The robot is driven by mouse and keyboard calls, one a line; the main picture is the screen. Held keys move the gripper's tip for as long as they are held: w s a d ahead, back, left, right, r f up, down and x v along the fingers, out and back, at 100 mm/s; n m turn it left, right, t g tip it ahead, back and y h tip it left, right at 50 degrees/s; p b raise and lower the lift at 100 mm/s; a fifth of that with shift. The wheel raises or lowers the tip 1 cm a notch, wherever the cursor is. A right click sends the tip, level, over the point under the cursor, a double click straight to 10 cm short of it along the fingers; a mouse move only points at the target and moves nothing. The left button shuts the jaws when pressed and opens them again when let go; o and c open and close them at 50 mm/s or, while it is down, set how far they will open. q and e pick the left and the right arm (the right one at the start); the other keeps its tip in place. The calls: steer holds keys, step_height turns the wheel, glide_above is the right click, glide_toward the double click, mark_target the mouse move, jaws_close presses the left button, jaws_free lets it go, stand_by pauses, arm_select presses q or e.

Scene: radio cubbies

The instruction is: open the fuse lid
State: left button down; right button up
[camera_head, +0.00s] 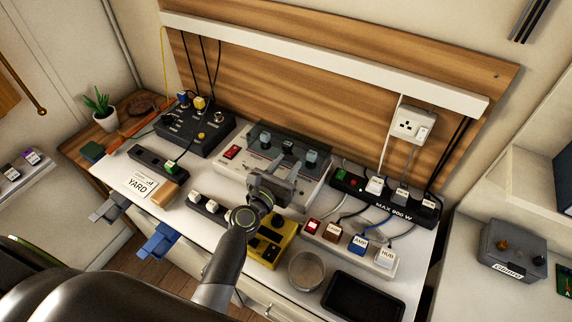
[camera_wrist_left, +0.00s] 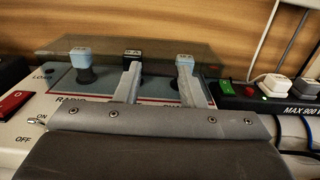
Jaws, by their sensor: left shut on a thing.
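The fuse lid (camera_wrist_left: 108,50) is a smoky, see-through panel on the pale fuse box (camera_head: 233,172) at the back middle of the worktop. Blue-grey and black fuse tops show at the lid, in the head view and in the left wrist view. My left gripper (camera_head: 278,172) is at the front of the box, and its two fingers (camera_wrist_left: 160,85) reach to the lid. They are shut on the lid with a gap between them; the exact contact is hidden. Whether the lid is raised is hard to tell. My right gripper is not in view.
A red switch (camera_wrist_left: 14,103) is left of the fingers. A black power strip (camera_head: 405,211) stands right of the box, and a dark control unit (camera_head: 195,130) left. A yellow device (camera_head: 268,245), a round tin (camera_head: 306,270) and a black tray (camera_head: 362,298) lie in front.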

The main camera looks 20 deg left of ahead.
arm_select(q)
steer(key=shift+w+r, duration=0.15)
steer(key=shift+r, duration=0.25)
